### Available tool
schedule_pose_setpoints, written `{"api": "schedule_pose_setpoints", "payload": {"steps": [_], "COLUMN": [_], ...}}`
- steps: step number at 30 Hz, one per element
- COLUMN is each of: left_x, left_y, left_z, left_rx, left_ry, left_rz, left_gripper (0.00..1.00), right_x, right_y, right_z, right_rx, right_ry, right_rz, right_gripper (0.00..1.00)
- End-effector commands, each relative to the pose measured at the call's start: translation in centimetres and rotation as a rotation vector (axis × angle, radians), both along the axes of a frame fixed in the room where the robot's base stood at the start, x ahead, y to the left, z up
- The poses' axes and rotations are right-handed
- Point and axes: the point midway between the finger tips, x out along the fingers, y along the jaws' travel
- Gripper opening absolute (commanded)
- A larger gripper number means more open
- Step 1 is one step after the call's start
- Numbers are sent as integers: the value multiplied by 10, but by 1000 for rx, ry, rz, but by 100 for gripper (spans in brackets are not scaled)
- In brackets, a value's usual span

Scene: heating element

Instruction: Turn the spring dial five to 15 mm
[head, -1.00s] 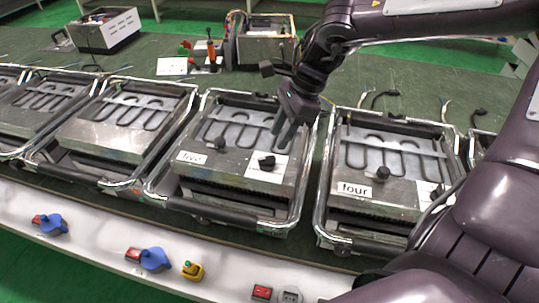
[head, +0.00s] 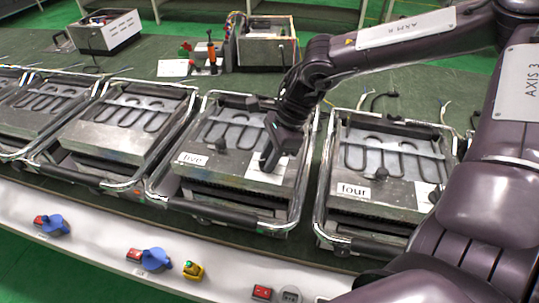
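The unit labelled five (head: 192,159) stands in the middle of the bench, a metal box in a chrome frame with a heating coil on its back part. A small black knob (head: 221,144) stands on its top near the label. My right gripper (head: 267,163) points down over the white scale plate (head: 258,178) on the same unit, its fingertips at the black dial there. The gripper hides most of that dial, and I cannot tell whether the fingers are closed on it. My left gripper is not in view.
The unit labelled four (head: 353,190) stands close on the right, under my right arm, with similar units on the left. Blue plugs (head: 154,260) and a yellow-red button (head: 193,270) are on the white front ledge. Open boxes (head: 266,42) and tools stand behind.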

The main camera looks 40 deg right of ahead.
Motion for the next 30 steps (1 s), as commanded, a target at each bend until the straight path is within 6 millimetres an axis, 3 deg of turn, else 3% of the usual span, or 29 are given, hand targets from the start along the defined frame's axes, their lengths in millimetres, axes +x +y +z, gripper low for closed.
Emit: {"api": "schedule_pose_setpoints", "payload": {"steps": [1,5,17,30], "left_x": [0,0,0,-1], "left_y": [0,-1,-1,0], "left_z": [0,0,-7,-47], "left_rx": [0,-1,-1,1], "left_ry": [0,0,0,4], "left_rz": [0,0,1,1], "left_gripper": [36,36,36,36], "right_x": [0,0,0,-1], "right_y": [0,0,0,1], "right_z": [0,0,-1,-4], "right_rx": [0,0,0,1], "right_ry": [0,0,-3,-6], "right_rz": [0,0,-42,-365], "right_gripper": [18,0,0,0]}}
